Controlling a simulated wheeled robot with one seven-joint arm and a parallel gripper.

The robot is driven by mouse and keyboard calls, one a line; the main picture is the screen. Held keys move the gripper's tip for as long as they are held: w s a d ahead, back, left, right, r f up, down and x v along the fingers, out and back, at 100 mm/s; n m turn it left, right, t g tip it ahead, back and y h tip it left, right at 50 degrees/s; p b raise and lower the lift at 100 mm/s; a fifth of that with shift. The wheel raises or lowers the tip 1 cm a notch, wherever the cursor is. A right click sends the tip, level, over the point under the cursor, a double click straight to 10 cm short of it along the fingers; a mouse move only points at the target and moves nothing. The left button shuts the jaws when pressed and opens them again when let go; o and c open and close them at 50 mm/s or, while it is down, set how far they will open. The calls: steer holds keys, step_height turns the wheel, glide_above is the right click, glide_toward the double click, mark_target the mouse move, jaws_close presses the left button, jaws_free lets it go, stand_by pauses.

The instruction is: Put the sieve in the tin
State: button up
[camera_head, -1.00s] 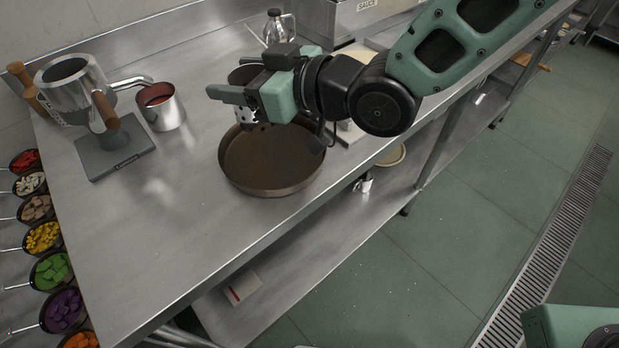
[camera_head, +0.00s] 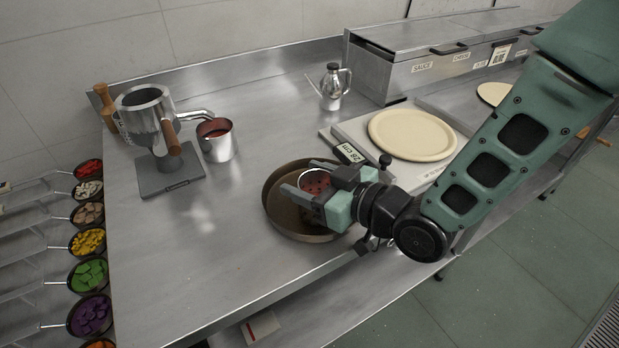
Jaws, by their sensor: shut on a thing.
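The tin is a round, brownish pan with a low wall (camera_head: 272,213) on the steel worktop, near the front edge. My gripper (camera_head: 305,180) is over the right part of the tin, with its fingers pointing left. It is shut on the sieve (camera_head: 315,181), a small round metal piece with holes and a reddish inside, seen between the fingers. The sieve is low, within the tin's outline. I cannot tell whether it touches the tin's floor. My gripper and wrist hide the sieve's lower part and the tin's right rim.
A press-like metal device (camera_head: 150,120) and a metal cup with red contents (camera_head: 216,140) stand at left. An oil can (camera_head: 333,88) is behind. The worktop left of the tin is clear.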

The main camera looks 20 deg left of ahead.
steer(key=shift+f, duration=0.15)
steer(key=o, duration=1)
steer(key=shift+o, duration=0.2)
steer(key=shift+r, duration=0.3)
steer(key=p+v, duration=0.1)
steer(key=v, duration=1.1)
steer(key=shift+p, duration=0.35)
